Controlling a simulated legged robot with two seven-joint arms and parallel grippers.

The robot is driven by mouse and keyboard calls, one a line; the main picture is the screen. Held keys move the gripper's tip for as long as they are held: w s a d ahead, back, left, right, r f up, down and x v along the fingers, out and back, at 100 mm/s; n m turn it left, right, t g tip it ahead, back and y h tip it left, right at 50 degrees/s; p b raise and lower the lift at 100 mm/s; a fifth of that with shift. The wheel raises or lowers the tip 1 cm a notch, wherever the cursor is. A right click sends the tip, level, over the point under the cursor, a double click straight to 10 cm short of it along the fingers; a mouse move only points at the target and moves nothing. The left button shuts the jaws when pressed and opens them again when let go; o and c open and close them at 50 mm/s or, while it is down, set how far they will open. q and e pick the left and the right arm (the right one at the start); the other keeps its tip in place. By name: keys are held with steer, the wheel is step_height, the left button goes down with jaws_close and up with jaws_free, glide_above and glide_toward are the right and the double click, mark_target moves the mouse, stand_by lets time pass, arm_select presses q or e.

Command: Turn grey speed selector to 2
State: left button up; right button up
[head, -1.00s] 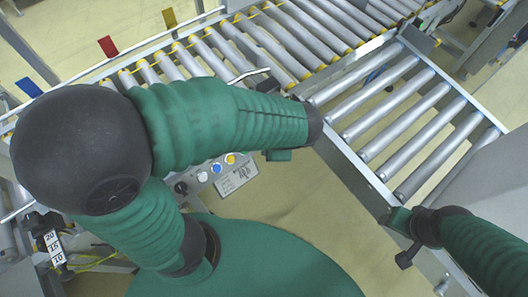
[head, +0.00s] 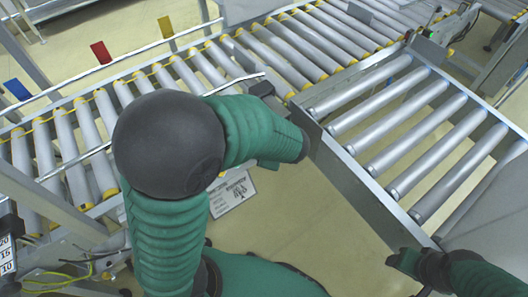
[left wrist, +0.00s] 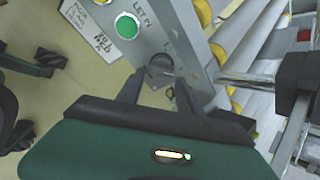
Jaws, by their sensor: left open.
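The grey speed selector (left wrist: 161,66) is a round dark grey knob on a grey control panel (left wrist: 175,25) in the left wrist view. A mark like a 1 shows above it and a mark like a 2 partly below it. My left gripper (left wrist: 158,80) is open, its two fingers pointing at the panel on either side of the knob's lower part. I cannot tell if they touch it. In the head view my left arm hides the selector and the left gripper. My right gripper (head: 402,260) is at the lower right, beside the roller conveyor; its jaws are unclear.
A green button (left wrist: 127,25) sits above the selector on the panel. A white printed label (head: 232,194) shows below my left arm. Roller conveyors (head: 290,45) run behind, and another roller section (head: 410,120) lies at right. Bare floor (head: 290,215) lies in front.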

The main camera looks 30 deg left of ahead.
arm_select(q)
steer(key=shift+w+a+f, duration=0.1)
steer(key=shift+a+f, duration=0.2)
steer(key=shift+a, duration=0.05)
steer(key=shift+a+f, duration=0.1)
steer(key=shift+a, duration=0.65)
steer(key=shift+c, duration=0.2)
steer(key=shift+d, duration=0.4)
steer(key=c, duration=0.7)
jaws_close()
arm_select(e)
steer(key=shift+a, duration=0.6)
steer(key=shift+s, duration=0.1)
